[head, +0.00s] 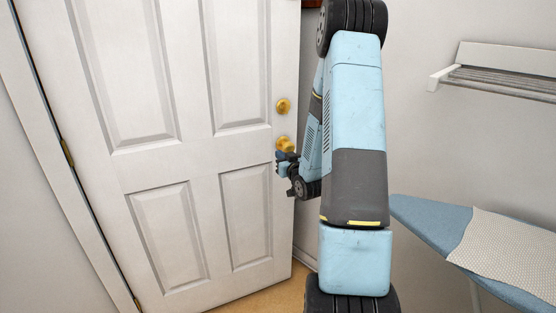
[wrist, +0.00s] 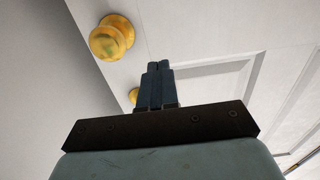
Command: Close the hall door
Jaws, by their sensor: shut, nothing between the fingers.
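The hall door (head: 157,170) is white with raised panels. It is hinged at the left, and its free right edge stands apart from the wall behind, so it looks ajar. A brass knob (head: 285,144) sits near that edge, with a smaller round brass fitting (head: 283,106) above it. My gripper (head: 282,158) is shut and empty, just below the knob at the door's face. In the wrist view my fingers (wrist: 159,67) are together in front of the door (wrist: 205,45), between brass fittings. I cannot tell whether they touch it.
The white door frame (head: 50,150) runs down the left. An ironing board (head: 430,222) with a pale patterned cloth (head: 510,255) stands at the right, below a wall rack (head: 500,75). A little bare floor (head: 265,300) shows under the door's free edge.

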